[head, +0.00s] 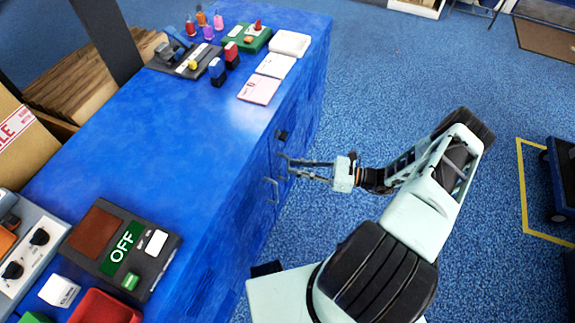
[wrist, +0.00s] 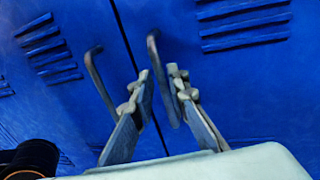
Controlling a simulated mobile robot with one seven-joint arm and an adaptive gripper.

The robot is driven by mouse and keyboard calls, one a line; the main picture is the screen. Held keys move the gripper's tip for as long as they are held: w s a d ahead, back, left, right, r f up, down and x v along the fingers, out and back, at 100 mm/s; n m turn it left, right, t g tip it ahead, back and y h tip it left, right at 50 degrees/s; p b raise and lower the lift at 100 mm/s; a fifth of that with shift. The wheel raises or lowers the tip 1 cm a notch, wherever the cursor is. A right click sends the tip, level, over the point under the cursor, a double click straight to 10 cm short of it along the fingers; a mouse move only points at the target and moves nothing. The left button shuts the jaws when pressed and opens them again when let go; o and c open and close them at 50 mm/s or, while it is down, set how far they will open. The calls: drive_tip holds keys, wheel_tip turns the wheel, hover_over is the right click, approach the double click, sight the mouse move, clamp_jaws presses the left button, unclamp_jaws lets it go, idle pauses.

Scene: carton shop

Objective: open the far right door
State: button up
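The blue cabinet (head: 130,140) has louvred doors on its front. In the wrist view, a left door (wrist: 60,110) and a right door (wrist: 245,85) meet at a dark slanting seam. Each has a dark bar handle beside the seam: the left handle (wrist: 94,75) and the right handle (wrist: 155,55). Both doors look closed. My gripper (wrist: 161,82) is open, its fingers on either side of the right handle; I cannot tell whether they touch it. In the head view, my gripper (head: 289,167) reaches the cabinet front from the right.
Stamps, pads and paper stacks (head: 258,89) stand on the cabinet top. A device marked OFF (head: 122,247) sits at its near end. Blue carpet (head: 370,75) is clear to the right. A dark cart (head: 563,175) stands inside yellow floor tape at the right edge.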

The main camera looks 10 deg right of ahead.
sight(288, 179)
drive_tip(key=shift+x, duration=1.6)
drive_tip(key=shift+c, duration=0.2)
clamp_jaws()
drive_tip(key=shift+s+d, duration=0.1)
drive_tip(key=shift+d, duration=0.05)
